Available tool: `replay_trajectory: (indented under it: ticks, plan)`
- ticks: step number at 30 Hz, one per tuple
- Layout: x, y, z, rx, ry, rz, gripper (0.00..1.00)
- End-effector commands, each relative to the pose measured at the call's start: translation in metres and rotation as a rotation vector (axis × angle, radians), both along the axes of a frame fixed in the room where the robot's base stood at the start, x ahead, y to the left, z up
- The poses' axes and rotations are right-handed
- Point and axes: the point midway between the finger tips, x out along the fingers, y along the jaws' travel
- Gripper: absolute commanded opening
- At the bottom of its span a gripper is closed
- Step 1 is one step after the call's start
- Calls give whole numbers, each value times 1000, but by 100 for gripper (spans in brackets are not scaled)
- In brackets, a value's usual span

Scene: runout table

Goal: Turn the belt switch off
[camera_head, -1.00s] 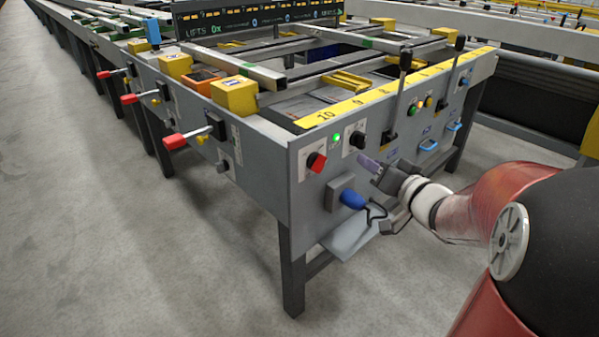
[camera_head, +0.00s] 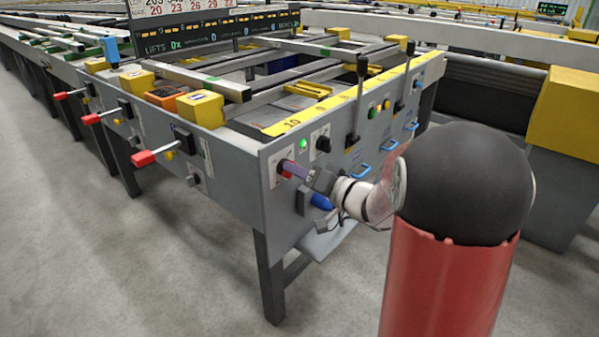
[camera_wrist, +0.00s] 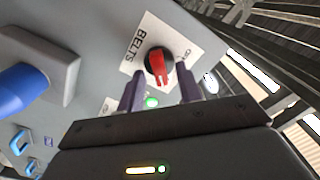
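The belt switch is a red knob on a black round base, on a white plate marked BELTS (camera_wrist: 134,62) in the wrist view. Its red handle (camera_wrist: 158,66) points down in that picture, towards my gripper. In the head view the switch (camera_head: 280,168) is on the grey end panel, partly covered by my gripper (camera_head: 290,169). In the wrist view my gripper (camera_wrist: 160,72) is open, with its two purple-grey fingers spread on either side of the knob. Whether they touch it I cannot tell.
A lit green lamp (camera_head: 303,144) and a black rotary switch (camera_head: 323,144) sit beside the belt switch. A blue plug (camera_head: 321,201) in a grey box protrudes below. Tall black-knobbed levers (camera_head: 357,100) stand further right. Red-handled levers (camera_head: 145,158) stick out on the left side.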

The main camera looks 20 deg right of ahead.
Motion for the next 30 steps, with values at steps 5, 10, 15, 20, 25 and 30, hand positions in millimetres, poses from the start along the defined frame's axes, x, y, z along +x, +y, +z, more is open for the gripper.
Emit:
replay_trajectory:
  ticks: [5, 10, 15, 20, 25, 30]
  plan:
    - [0, 0, 0, 0, 0, 0, 35]
    - [0, 0, 0, 0, -1, -1, 18]
    - [0, 0, 0, 0, 0, -1, 0]
    - [0, 0, 0, -2, -2, -1, 0]
    - [0, 0, -1, -27, -19, -1, 0]
    - [0, 0, -2, -91, -68, -1, 0]
